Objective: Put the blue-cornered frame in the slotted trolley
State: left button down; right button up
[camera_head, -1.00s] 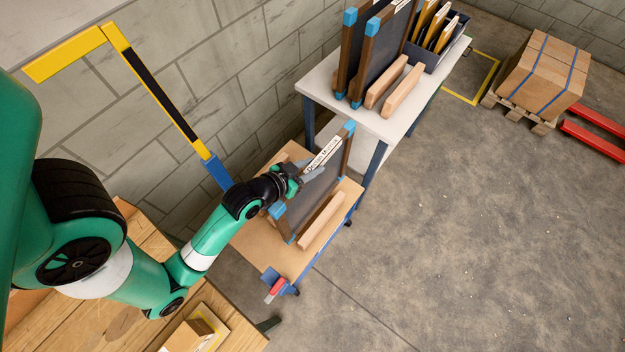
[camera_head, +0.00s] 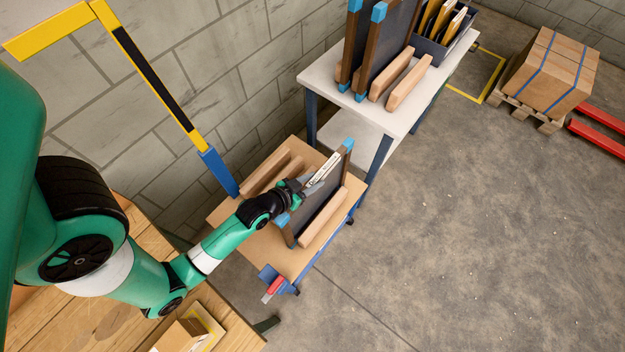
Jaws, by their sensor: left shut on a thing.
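The blue-cornered frame (camera_head: 318,212) has a dark panel, brown wooden edges and blue corners. It stands nearly upright on the slotted trolley (camera_head: 299,261), between the trolley's wooden rails (camera_head: 324,217). I cannot tell whether its lower edge is fully down in a slot. My left gripper (camera_head: 304,188) is shut on the frame's upper edge at its near side, beside a pale label strip. The gripper hides part of the frame's edge and corner. My right gripper is not in view.
A white-topped table (camera_head: 415,99) behind the trolley holds more blue-cornered frames (camera_head: 384,50), wooden rails and a dark bin (camera_head: 440,45). A yellow and blue post (camera_head: 170,100) stands by the wall. A boxed pallet (camera_head: 545,75) is far right.

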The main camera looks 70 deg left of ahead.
pick_arm(q)
jog(key=shift+r, duration=0.1)
jog(key=c, duration=0.5)
grip_release()
jog(key=shift+f, duration=0.2)
jog(key=shift+c, duration=0.2)
jog(key=shift+r, duration=0.2)
jog(key=p+v, duration=0.2)
jog(key=v, duration=1)
